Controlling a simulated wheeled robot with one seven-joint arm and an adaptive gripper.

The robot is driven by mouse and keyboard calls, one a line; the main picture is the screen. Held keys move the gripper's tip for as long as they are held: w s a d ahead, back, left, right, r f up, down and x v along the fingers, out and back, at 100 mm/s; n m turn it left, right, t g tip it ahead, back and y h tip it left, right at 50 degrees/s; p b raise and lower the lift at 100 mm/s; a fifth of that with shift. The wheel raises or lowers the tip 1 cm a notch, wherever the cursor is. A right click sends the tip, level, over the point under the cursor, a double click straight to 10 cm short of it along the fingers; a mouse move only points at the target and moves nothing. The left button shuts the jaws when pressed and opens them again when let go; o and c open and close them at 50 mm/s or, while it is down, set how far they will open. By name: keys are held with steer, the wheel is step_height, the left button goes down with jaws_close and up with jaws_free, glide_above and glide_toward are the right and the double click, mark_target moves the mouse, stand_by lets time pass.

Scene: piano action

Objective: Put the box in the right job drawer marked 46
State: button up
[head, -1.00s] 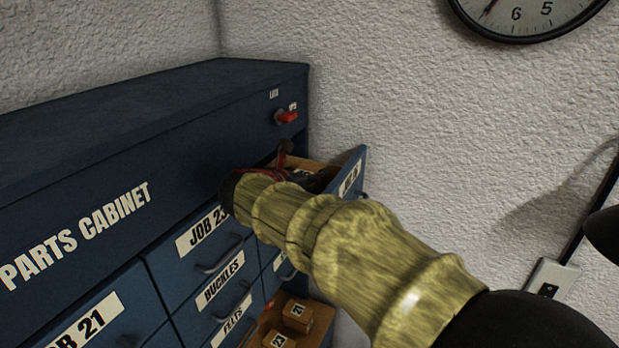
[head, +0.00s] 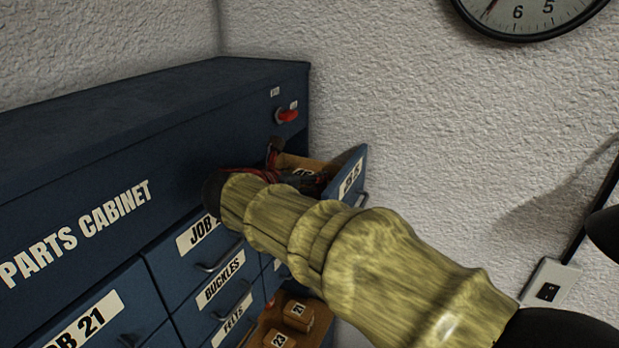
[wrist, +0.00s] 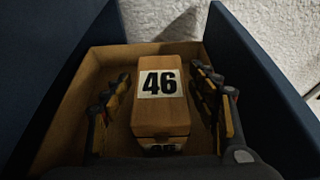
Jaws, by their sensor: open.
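The wooden box (wrist: 160,103) with a white label reading 46 sits upright inside an open wooden-lined drawer (wrist: 82,72), seen in the wrist view. My gripper (wrist: 163,78) is open, with one set of dark and yellow fingers on each side of the box and visible gaps between. In the head view this drawer (head: 350,176) is the top right one of the blue cabinet, pulled out; its front label is too slanted to read. My gripper (head: 285,165) is over it there, partly hidden by my arm, which also covers most of the box.
The blue parts cabinet (head: 95,190) has shut drawers marked JOB 21, JOB 2-something, BUCKLES and FELTS. A lower open drawer (head: 262,328) holds boxes marked 21 (head: 298,313) and 23 (head: 279,340). A red latch (head: 287,115) is above. The white wall is close on the right.

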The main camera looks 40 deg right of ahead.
steer(key=v, duration=0.8)
steer(key=shift+b, duration=0.45)
steer(key=shift+a+r, duration=0.1)
steer(key=shift+a, duration=0.05)
